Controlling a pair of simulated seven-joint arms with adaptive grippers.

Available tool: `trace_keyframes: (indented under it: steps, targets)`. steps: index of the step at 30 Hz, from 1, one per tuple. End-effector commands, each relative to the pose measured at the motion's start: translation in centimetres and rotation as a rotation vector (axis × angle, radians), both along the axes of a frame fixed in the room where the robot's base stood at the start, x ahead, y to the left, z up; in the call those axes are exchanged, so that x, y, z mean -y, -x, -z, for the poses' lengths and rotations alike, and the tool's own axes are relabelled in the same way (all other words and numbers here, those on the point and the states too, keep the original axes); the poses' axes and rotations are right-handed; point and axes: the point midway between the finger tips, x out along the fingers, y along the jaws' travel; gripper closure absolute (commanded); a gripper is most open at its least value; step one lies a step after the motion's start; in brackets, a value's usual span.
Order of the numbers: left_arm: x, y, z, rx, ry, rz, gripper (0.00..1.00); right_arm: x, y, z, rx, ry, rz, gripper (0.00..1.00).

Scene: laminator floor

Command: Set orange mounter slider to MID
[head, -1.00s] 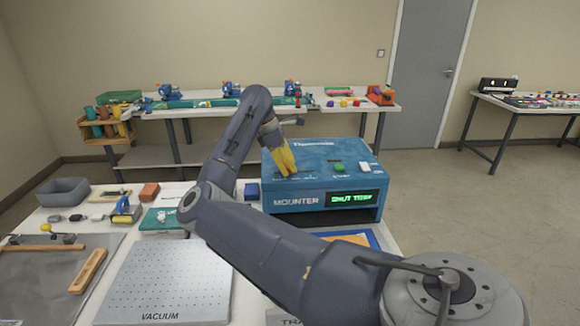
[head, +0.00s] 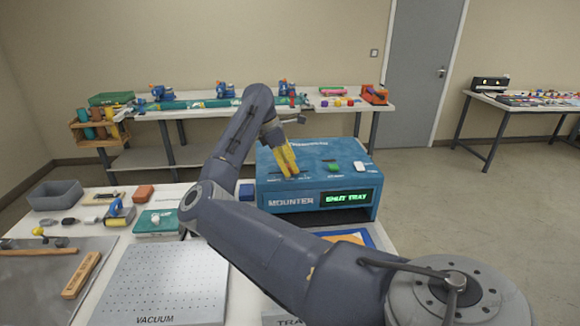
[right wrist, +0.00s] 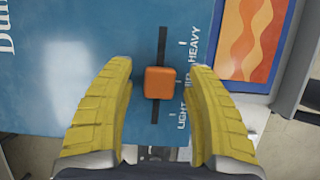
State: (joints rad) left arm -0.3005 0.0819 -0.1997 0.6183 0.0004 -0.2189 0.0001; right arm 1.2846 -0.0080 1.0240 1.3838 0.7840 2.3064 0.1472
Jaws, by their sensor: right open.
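In the head view my right gripper (head: 286,160) points down at the mounter's top and hides the slider. My left gripper is out of view.
A green button (head: 335,166) and a white switch (head: 360,166) sit on the mounter's top, right of my gripper. A perforated vacuum plate (head: 160,280) lies in front. A blue-edged tray with an orange pattern (right wrist: 250,40) is close beside the mounter.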

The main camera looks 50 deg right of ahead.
Motion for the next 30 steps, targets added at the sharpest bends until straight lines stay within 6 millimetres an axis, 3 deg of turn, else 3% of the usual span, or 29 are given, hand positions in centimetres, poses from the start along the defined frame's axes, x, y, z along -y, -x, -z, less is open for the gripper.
trace_keyframes:
  steps: [18,30]
  targets:
    - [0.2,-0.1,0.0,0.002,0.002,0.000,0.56,-2.7,-2.6,-8.8,0.002,-0.001,-0.003,0.46]
    - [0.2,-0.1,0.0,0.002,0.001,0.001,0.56,-3.3,-3.0,-10.6,0.001,0.000,-0.001,0.46]
